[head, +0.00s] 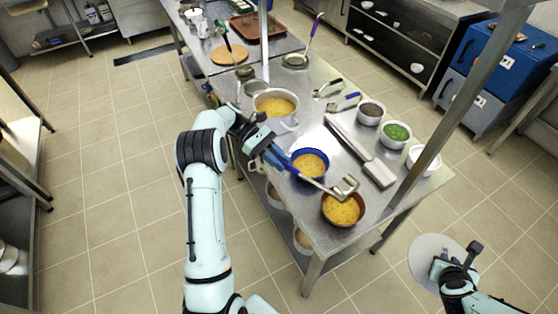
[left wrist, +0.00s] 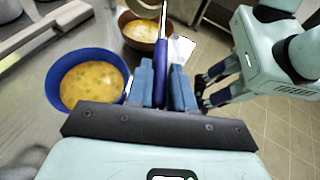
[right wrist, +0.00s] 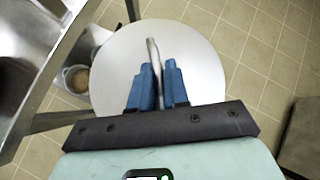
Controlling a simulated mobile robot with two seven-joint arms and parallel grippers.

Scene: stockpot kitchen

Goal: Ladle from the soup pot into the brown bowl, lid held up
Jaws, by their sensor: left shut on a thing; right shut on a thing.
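The soup pot (head: 281,122), uncovered and holding yellow soup, stands on the steel table. The brown bowl (head: 338,221) is near the table's front end with yellow soup in it; it also shows in the left wrist view (left wrist: 148,42). My left gripper (head: 272,156) is shut on the blue handle of the ladle (left wrist: 176,88). The ladle's steel cup (head: 345,187) is over the far rim of the brown bowl; its contents cannot be made out. My right gripper (head: 441,268) is shut on the handle of the round grey lid (right wrist: 190,50), held clear of the table at right.
A blue bowl (head: 310,165) of soup stands between pot and brown bowl, beneath the ladle handle. Tubs of dark (head: 371,113) and green (head: 396,134) food and a white bowl (head: 424,159) line the right edge. A long steel utensil (head: 362,151) lies between. A post crosses the right side.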

